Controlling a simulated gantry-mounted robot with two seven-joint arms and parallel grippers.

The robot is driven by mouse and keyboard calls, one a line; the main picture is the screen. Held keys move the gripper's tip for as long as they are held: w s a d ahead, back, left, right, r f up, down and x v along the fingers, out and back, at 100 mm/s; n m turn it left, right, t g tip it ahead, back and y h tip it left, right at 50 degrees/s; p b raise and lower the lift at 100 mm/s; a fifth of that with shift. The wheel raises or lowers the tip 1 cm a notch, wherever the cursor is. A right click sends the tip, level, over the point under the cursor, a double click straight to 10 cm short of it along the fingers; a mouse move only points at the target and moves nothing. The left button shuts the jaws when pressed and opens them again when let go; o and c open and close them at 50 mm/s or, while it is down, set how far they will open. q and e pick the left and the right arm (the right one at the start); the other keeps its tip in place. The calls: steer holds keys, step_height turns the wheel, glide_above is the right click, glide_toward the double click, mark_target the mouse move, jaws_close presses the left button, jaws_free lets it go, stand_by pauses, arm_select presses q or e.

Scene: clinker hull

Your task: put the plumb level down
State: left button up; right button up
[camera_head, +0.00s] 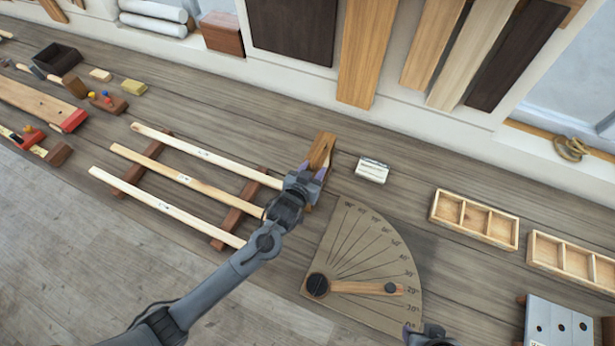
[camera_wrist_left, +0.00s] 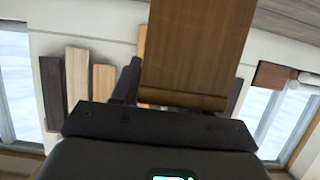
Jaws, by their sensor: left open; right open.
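The plumb level, a brown wooden block (camera_head: 321,148), is at the middle of the bench in the head view. Its wooden face (camera_wrist_left: 197,45) fills the upper middle of the left wrist view. My left gripper (camera_head: 313,172) is at its near end, with purple-tipped fingers apart on either side of it. One dark finger shows beside the block in the wrist view; the other side is hidden. Whether the block rests fully on the bench is hard to tell. My right gripper (camera_head: 425,333) shows only partly at the bottom edge, apart from the block, and is open.
A small pale block (camera_head: 372,170) lies just right of the level. A protractor board (camera_head: 350,240) with a wooden pointer lies nearer. Pale strips (camera_head: 190,181) rest on brown bearers to the left. Divided wooden trays (camera_head: 474,219) stand to the right. Bare bench lies behind the level.

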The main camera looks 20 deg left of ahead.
arm_select(q)
steer(key=d+v, duration=0.1)
steer(key=v, duration=1.1)
steer(key=s+a+f+g, duration=0.2)
steer(key=s+f+g, duration=0.1)
steer(key=s, duration=0.5)
steer(key=shift+a+f+g+b, duration=0.35)
steer(key=shift+a+g, duration=0.05)
steer(key=shift+g, duration=0.3)
steer(key=s+a+g, duration=0.1)
steer(key=s+g, duration=0.1)
steer(key=s, duration=0.2)
steer(key=s+a+f+g, duration=0.1)
steer(key=s+a, duration=0.1)
steer(key=s, duration=0.2)
steer(key=s+a+m+g, duration=0.1)
steer(key=s+a+g, duration=0.1)
steer(key=s, duration=0.3)
steer(key=shift+f+g+y, duration=0.25)
steer(key=shift+g+y, duration=0.05)
steer(key=shift+y, duration=0.1)
steer(key=c, duration=0.3)
steer(key=shift+w, duration=0.1)
